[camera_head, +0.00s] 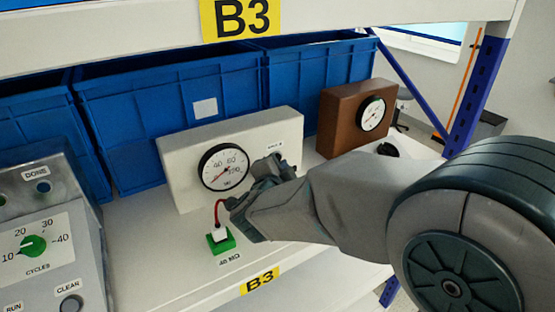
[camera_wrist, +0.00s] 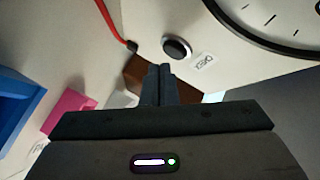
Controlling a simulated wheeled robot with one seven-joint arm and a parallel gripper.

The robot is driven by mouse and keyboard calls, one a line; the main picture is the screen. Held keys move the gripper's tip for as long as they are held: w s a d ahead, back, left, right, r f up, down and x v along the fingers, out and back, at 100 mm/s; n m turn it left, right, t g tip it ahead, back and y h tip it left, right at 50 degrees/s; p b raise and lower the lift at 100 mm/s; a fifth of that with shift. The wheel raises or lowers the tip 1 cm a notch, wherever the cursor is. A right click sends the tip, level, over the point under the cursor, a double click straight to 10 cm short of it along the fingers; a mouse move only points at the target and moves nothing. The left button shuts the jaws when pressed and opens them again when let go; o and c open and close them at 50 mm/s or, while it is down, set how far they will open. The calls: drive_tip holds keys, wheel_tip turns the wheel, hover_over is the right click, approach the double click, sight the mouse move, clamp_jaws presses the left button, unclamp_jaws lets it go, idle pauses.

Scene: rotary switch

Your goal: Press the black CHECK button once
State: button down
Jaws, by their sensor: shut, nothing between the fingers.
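The black CHECK button (camera_wrist: 175,48) sits in a pale ring on a white panel in the wrist view, beside a small printed label (camera_wrist: 205,62). My gripper (camera_wrist: 158,70) is shut and empty, its fingertips close below the button in that picture; I see no contact. In the head view my gripper (camera_head: 262,187) is in front of the white gauge box (camera_head: 180,150), right of its round dial (camera_head: 224,167). Part of the dial (camera_wrist: 262,40) also shows at the upper right of the wrist view.
A red cable (camera_head: 217,212) runs down to a green-and-white block (camera_head: 221,241) on the shelf. A brown gauge box (camera_head: 340,118) stands at the right. A grey control panel (camera_head: 45,225) is at the left. Blue bins (camera_head: 150,115) line the back.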

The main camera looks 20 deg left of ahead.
drive_tip(key=shift+w+a, duration=0.25)
drive_tip(key=shift+w+a, duration=0.25)
drive_tip(key=shift+a, duration=0.1)
idle(0.7)
idle(0.4)
drive_tip(key=shift+s+d, duration=0.55)
drive_tip(key=shift+d, duration=0.1)
drive_tip(key=shift+s+d+b, duration=0.65)
drive_tip(key=shift+s+d, duration=0.95)
drive_tip(key=shift+d, duration=0.3)
